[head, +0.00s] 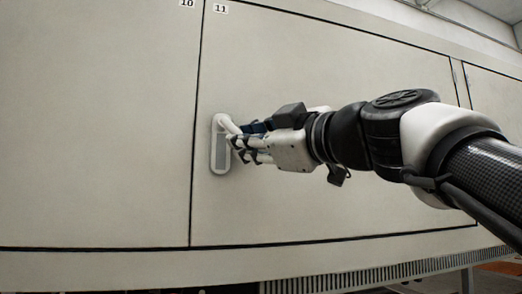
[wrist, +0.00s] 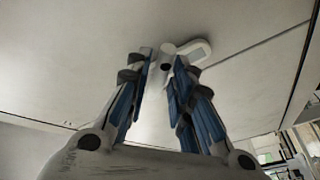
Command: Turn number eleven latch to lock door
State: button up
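The door numbered 11 (head: 330,75) is a large pale panel, flush with its neighbours. Its latch (head: 219,158) is a white rounded plate with a grey recess near the door's left edge. The latch handle (head: 227,123) is white and slants down to the right, out of the recess. The latch also shows at the top of the wrist view (wrist: 201,49). My gripper (head: 240,146) reaches in from the right, at the handle. In the wrist view, its fingers (wrist: 160,67) are apart, on either side of the pale handle. Contact with it is unclear.
The panel numbered 10 (head: 95,130) is left of door 11, with a thin dark seam between them. A slotted vent strip (head: 370,275) runs below. The door face around the latch is otherwise clear.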

jog(key=v, duration=1)
